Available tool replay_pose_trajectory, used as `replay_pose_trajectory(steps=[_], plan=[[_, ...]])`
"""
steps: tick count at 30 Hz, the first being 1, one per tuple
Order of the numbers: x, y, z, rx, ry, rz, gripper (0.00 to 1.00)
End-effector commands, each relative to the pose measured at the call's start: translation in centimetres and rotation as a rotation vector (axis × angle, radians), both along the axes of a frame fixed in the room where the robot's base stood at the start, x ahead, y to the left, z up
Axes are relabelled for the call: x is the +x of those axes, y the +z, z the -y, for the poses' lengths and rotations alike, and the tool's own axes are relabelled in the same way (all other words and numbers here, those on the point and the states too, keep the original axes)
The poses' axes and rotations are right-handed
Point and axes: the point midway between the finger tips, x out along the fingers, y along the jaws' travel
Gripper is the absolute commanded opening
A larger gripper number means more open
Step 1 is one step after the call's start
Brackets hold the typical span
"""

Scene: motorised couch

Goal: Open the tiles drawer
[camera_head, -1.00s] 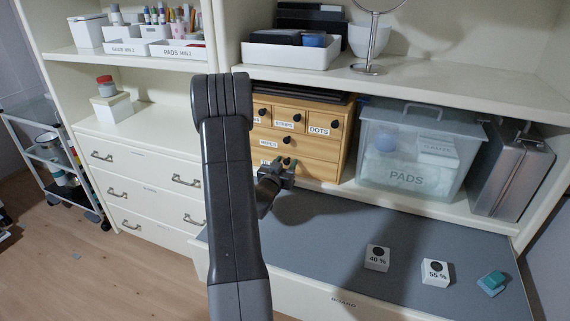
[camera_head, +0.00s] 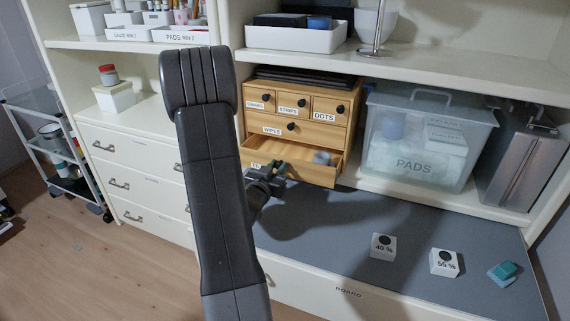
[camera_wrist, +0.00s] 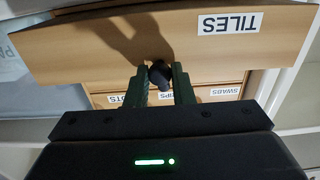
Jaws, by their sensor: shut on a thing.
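The tiles drawer (camera_head: 318,172) is the bottom drawer of the small wooden chest (camera_head: 338,105).
Above are closed drawers for swabs, strips, dots and wipes. A clear PADS box (camera_head: 412,150) and a metal case (camera_head: 522,165) stand to the right.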

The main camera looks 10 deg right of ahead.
Motion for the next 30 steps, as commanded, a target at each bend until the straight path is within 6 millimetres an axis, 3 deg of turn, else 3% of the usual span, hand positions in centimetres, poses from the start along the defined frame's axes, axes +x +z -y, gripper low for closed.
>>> replay_pose_trajectory(steps=[3, 7, 18, 19, 21, 22, 30], plan=[[-2.2, -0.2, -1.8, -0.001, 0.006, 0.002, 0.0], [-3.7, -0.1, -2.6, -0.002, 0.004, 0.001, 0.0], [-4.2, 0.0, -2.8, -0.001, 0.002, 0.0, 0.0], [-4.2, 0.0, -2.8, -0.001, 0.002, 0.0, 0.25], [-4.2, 0.0, -2.8, -0.001, 0.002, 0.0, 0.39], [-4.2, 0.0, -2.8, -0.001, 0.002, 0.0, 0.42], [-4.2, 0.0, -2.8, -0.001, 0.001, 0.0, 0.42]])
